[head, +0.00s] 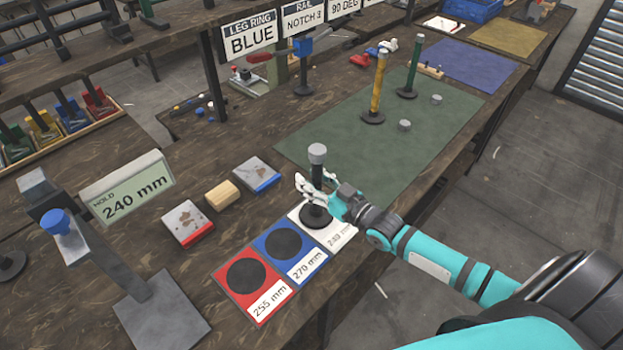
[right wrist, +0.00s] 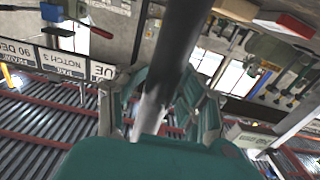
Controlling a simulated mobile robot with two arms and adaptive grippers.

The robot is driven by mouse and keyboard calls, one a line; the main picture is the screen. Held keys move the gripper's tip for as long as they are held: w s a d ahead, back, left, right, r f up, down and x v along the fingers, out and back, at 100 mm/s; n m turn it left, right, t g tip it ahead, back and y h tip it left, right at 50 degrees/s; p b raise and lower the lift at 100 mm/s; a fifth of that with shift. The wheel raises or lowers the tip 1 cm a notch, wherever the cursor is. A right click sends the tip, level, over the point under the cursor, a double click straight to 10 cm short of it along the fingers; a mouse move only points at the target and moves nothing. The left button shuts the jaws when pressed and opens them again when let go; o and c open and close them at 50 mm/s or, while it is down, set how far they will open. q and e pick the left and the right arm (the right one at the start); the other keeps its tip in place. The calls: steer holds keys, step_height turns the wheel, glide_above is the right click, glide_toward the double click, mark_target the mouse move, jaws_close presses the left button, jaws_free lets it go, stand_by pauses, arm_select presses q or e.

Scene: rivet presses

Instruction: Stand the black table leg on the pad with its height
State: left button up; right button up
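The black table leg (head: 317,172) has a grey cap and a dark round foot. It stands upright over the white pad (head: 337,233), whose label looks like 240 mm but is partly blurred. The foot appears to rest on the pad. My right gripper (head: 312,187) is around the shaft, and its fingers look shut on it. The right wrist view shows the dark shaft (right wrist: 165,75) between the fingers. The gauge display (head: 127,189) reads HOLD 240 mm. The red 255 mm pad (head: 262,307) and blue 270 mm pad (head: 305,250) are empty. My left gripper is not in view.
A yellow leg (head: 378,85) and a green leg (head: 415,65) stand on the green mat (head: 330,125). Red, wooden and blue-edged blocks (head: 222,195) lie left of the pads. The gauge's grey plate (head: 160,315) is at front left. The mat's near part is clear.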

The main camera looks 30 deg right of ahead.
steer(key=shift+r, duration=0.15)
steer(key=shift+s+d, duration=0.15)
steer(key=shift+s, duration=0.15)
steer(key=b+v, duration=0.1)
steer(key=v, duration=1)
steer(key=shift+s, duration=0.2)
steer(key=shift+s, duration=0.1)
